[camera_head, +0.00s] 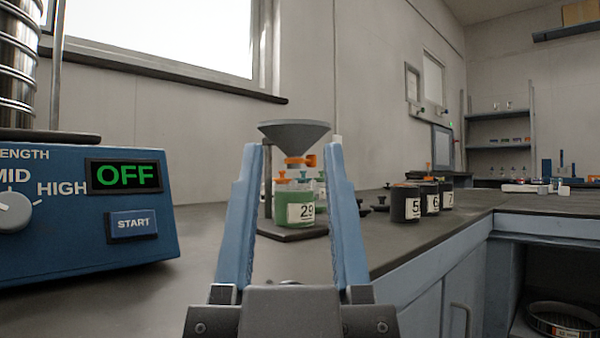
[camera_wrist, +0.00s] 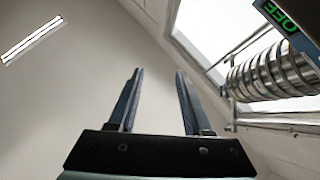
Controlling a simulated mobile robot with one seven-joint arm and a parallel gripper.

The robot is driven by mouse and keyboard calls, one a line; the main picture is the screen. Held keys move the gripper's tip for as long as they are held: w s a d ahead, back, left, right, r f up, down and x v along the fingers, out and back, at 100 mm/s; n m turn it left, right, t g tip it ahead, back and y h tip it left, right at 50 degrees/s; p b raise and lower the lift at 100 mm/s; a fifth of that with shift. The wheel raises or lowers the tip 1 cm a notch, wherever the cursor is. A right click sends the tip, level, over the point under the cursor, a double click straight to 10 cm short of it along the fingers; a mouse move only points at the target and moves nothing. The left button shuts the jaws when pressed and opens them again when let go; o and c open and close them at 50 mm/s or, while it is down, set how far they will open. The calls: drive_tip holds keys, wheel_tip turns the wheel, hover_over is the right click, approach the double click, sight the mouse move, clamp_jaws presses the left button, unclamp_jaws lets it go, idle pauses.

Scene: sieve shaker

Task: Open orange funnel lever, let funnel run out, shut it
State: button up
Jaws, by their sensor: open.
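A grey funnel (camera_head: 293,132) stands on a stand in the middle of the head view. Its orange lever (camera_head: 302,161) sits at the outlet below the cone. A green jar (camera_head: 293,207) labelled 29 stands under the funnel on the dark base plate (camera_head: 292,232). My gripper (camera_head: 293,165) is open and empty. In the head view its two blue fingers frame the funnel and jar, which appear farther off on the counter. In the wrist view my gripper (camera_wrist: 160,75) points toward wall and ceiling, with nothing between the fingers.
The blue sieve shaker (camera_head: 85,215), reading OFF, stands on the left; its sieve stack (camera_wrist: 275,75) shows in the wrist view. Dark jars labelled 5 (camera_head: 405,203), 6 (camera_head: 429,197) and 7 (camera_head: 446,193) stand right of the funnel. The counter (camera_head: 250,290) in front is clear.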

wheel_tip(320, 180, up, 9)
drive_tip(key=p, duration=0.7)
drive_tip(key=shift+f, duration=0.15)
clamp_jaws()
wheel_tip(320, 180, up, 54)
drive_tip(key=p, duration=5.4)
drive_tip(key=shift+p, duration=0.3)
drive_tip(key=shift+a, duration=0.15)
